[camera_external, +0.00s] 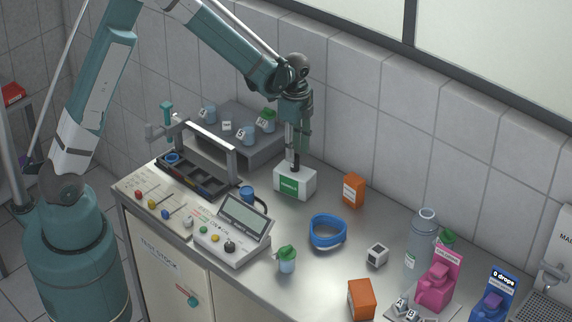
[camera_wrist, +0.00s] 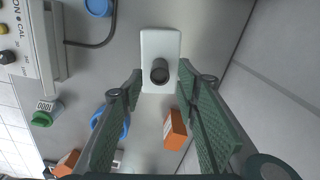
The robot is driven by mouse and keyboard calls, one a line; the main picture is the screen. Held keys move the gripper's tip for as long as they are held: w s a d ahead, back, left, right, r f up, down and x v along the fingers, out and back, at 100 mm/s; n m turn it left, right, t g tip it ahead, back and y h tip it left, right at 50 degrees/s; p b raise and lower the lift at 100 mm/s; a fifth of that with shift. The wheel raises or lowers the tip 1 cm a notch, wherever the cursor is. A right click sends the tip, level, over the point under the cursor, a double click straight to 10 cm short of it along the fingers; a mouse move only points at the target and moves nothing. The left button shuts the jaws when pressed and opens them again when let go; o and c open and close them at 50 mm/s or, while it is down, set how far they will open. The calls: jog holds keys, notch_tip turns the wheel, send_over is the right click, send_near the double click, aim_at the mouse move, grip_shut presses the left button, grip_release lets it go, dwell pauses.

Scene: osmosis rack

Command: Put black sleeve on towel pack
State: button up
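The towel pack (camera_external: 290,186) is a white box with a green label, upright on the steel counter near the back wall. In the wrist view the white pack (camera_wrist: 160,45) lies straight below my gripper. The black sleeve (camera_wrist: 159,71) is a short dark cylinder on the pack's top, roughly centred in the wrist view; it also shows in the external view (camera_external: 295,164). My gripper (camera_wrist: 159,82) is open, pointing down above the pack. Its green fingers are spread on either side of the sleeve, with visible gaps in the wrist view.
An orange box (camera_external: 353,190) and a blue ring (camera_external: 327,232) stand to the right of the pack. A grey raised block (camera_external: 238,149) with cups and a black rack (camera_external: 193,172) are left. A control box (camera_external: 232,236) is in front. Bare counter lies around the pack.

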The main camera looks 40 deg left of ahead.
notch_tip(320, 180, up, 9)
jog(key=shift+b, duration=0.3)
jog(key=shift+r, duration=0.1)
dwell(0.6)
jog(key=s+a+r+n+t, duration=0.3)
jog(key=s+a+r+n, duration=0.65)
jog(key=s+r, duration=0.6)
jog(key=s+a+n+t, duration=0.2)
jog(key=s+a+n, duration=0.1)
jog(key=s, duration=0.5)
jog(key=s+a+r+n+t, duration=0.1)
jog(key=s+a+n+t, duration=0.1)
jog(key=s+a, duration=0.3)
jog(key=shift+s+a+r+n, duration=0.25)
jog(key=shift+s+n, duration=0.4)
jog(key=shift+s, duration=1.6)
